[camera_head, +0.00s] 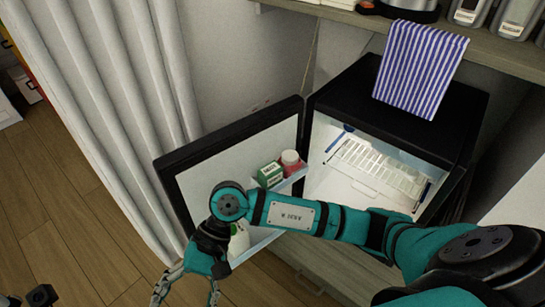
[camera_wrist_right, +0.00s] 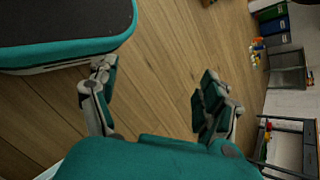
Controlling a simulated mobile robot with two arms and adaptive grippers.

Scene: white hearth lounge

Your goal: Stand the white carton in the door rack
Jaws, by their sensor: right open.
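The fridge door (camera_head: 232,160) stands open to the left, with a clear door rack along its inner side. A white object (camera_head: 238,238), possibly the white carton, shows at the rack's near end, partly hidden behind my right arm; I cannot tell its shape or whether it is upright. My right gripper (camera_head: 187,293) is past the door's outer end, low in the head view, fingers spread. In the wrist view the right gripper (camera_wrist_right: 155,105) is open and empty above the wooden floor. Dark parts at the bottom left corner may be my left gripper (camera_head: 40,296).
A shelf (camera_head: 480,48) hangs above.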

